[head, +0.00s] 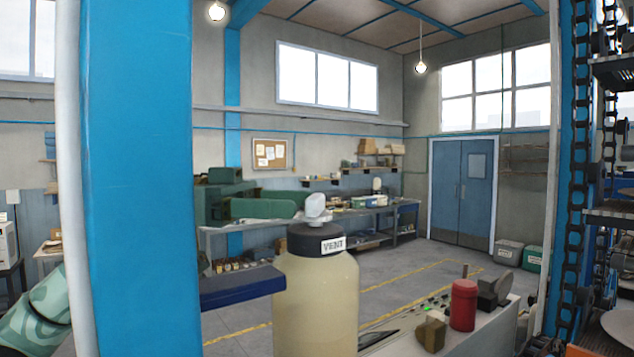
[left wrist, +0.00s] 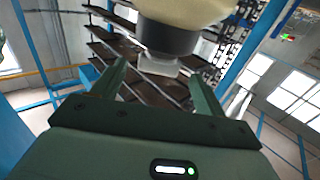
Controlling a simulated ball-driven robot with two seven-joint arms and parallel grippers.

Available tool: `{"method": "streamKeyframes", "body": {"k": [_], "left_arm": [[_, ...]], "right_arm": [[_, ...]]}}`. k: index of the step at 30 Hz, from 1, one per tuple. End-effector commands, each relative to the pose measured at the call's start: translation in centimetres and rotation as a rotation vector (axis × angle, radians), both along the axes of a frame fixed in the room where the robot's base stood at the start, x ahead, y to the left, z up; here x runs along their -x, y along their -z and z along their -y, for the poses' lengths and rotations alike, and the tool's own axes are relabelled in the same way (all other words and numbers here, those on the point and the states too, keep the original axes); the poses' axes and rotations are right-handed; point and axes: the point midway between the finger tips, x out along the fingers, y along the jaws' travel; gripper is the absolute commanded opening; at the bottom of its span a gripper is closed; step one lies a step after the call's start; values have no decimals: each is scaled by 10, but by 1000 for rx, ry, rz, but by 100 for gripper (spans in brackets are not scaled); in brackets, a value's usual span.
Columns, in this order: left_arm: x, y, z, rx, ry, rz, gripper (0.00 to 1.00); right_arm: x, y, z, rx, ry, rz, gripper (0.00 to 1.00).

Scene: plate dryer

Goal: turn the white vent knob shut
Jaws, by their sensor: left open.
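The white vent knob (head: 318,207) stands on the black cap (head: 315,240) of a pale yellowish bottle (head: 316,305). The cap carries a white label reading VENT. In the left wrist view the white knob (left wrist: 158,66) shows under the black cap (left wrist: 168,38), upside down, in the gap between the fingers of my open left gripper (left wrist: 158,72). The fingers appear apart from it, and the distance along the view is hard to tell. My right gripper is not in view.
A wide blue post (head: 135,180) stands at the left and blocks part of the view. A blue bar (head: 242,287) lies beside the bottle. A red cylinder (head: 463,305) stands on the pale surface to the right. Dark racks with chains (head: 610,215) are at the right edge.

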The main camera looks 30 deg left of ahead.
Motion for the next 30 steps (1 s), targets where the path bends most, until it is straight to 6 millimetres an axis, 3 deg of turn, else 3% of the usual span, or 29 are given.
{"method": "streamKeyframes", "body": {"k": [1, 7, 18, 23, 30], "left_arm": [[-3, -5, 10, 1, 4, 0, 73], [-13, -3, 35, 1, 2, 2, 73], [-16, 0, 41, 2, 1, 2, 73], [-16, 0, 41, 1, 1, 2, 31], [-17, -2, 41, 3, 37, -1, 28]], "right_arm": [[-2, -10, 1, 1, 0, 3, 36], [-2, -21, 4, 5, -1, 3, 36], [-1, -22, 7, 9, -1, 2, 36], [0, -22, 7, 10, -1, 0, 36], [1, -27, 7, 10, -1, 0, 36]]}}
